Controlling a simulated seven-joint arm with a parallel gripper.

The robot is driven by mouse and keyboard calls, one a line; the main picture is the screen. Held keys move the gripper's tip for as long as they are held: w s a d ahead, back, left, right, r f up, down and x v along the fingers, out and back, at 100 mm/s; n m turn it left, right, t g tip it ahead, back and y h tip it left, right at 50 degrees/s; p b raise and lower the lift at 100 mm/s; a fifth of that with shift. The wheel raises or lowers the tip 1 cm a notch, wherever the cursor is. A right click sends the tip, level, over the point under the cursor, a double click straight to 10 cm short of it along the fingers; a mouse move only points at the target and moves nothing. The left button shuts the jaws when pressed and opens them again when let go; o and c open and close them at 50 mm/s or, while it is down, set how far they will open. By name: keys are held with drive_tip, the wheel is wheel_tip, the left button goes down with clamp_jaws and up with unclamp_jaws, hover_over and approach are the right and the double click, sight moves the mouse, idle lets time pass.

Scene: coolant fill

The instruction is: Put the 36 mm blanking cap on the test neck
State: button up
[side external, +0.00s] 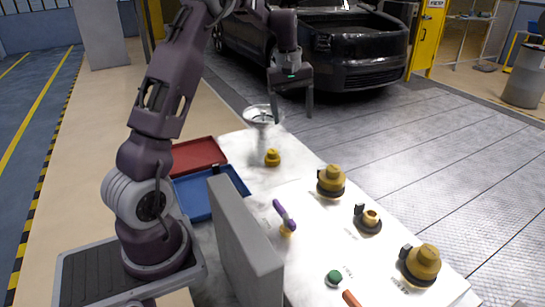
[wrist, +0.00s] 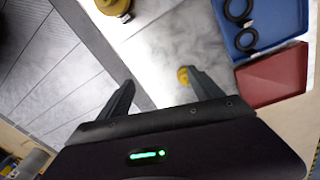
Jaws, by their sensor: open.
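My gripper (side external: 293,119) is open and empty, held above the far end of the white table. In the wrist view its two fingers (wrist: 163,90) are spread with nothing between the tips. A small yellow cap-like piece (side external: 272,158) stands on the table below; a yellow piece (wrist: 183,76) also shows beside the right finger in the wrist view, partly hidden by it. A brass-coloured open neck (side external: 370,217) sits on a dark base at the table's right side. Larger yellow-brown capped pieces stand behind it (side external: 331,180) and in front (side external: 424,262). Labels are too small to read, so I cannot tell which cap is 36 mm.
A clear funnel-like piece (side external: 262,116) stands at the far end. A red tray (side external: 196,154) and a blue tray (side external: 208,193) lie left; the blue one holds black rings (wrist: 238,10). A grey upright panel (side external: 240,240), a purple-handled tool (side external: 284,213) and a green-topped piece (side external: 334,278) are nearer.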

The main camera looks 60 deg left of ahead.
sight(272, 150)
drive_tip(key=a+f+n, duration=0.1)
drive_tip(key=a+f, duration=0.2)
drive_tip(key=f, duration=0.1)
drive_tip(key=a+f+n+g, duration=0.1)
drive_tip(key=a+f, duration=0.3)
drive_tip(key=a+f+n, duration=0.1)
drive_tip(key=a+f, duration=0.2)
drive_tip(key=f, duration=0.1)
drive_tip(key=shift+a+n, duration=0.15)
drive_tip(key=shift+n, duration=0.15)
drive_tip(key=f, duration=0.7)
drive_tip(key=shift+s+a+f, duration=0.15)
drive_tip(key=shift+s+f, duration=0.15)
drive_tip(key=shift+s, duration=0.05)
drive_tip(key=shift+c, duration=0.4)
